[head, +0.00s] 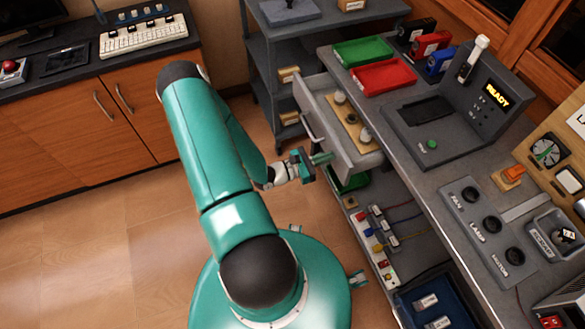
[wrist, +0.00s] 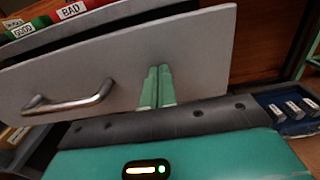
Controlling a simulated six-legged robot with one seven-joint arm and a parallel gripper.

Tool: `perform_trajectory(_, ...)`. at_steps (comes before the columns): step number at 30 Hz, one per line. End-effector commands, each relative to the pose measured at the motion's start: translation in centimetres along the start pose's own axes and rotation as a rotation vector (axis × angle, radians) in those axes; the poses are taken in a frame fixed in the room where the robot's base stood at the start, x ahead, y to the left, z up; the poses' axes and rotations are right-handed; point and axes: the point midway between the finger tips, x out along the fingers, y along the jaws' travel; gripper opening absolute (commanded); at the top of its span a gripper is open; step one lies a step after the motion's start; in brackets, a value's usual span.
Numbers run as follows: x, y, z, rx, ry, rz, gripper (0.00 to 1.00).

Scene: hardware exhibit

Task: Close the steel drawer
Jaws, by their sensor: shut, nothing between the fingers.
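The steel drawer (head: 343,137) stands pulled out from the grey workbench (head: 410,161) in the head view, with a tan insert and several small round parts inside. Its light grey front panel (wrist: 200,57) fills much of the wrist view, with a curved metal handle (wrist: 69,103) at the left. My gripper (head: 322,158) is at the front panel, near its right end in the head view. In the wrist view its two green fingertips (wrist: 157,86) are together against or just before the panel, to the right of the handle. I cannot tell whether they touch it.
Green (head: 362,51) and red (head: 383,75) trays and a READY tester (head: 460,97) stand on the bench. A grey shelf cart (head: 273,48) is beyond the drawer. Below are a power strip (head: 376,245) and a blue bin (head: 431,303). Wooden floor (head: 90,235) lies clear at left.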

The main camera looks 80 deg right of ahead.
Motion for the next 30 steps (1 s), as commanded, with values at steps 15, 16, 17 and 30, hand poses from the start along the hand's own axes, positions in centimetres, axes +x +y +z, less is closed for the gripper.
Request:
perform_trajectory(15,11.9,-0.1,-0.1,-0.003,0.0,0.0,0.0)
perform_trajectory(16,12.2,-0.1,-0.1,-0.002,-0.001,0.0,0.0)
perform_trajectory(17,12.6,-0.1,0.0,-0.002,-0.001,-0.001,0.0)
perform_trajectory(30,14.4,0.0,0.1,-0.001,-0.002,-0.001,0.0)
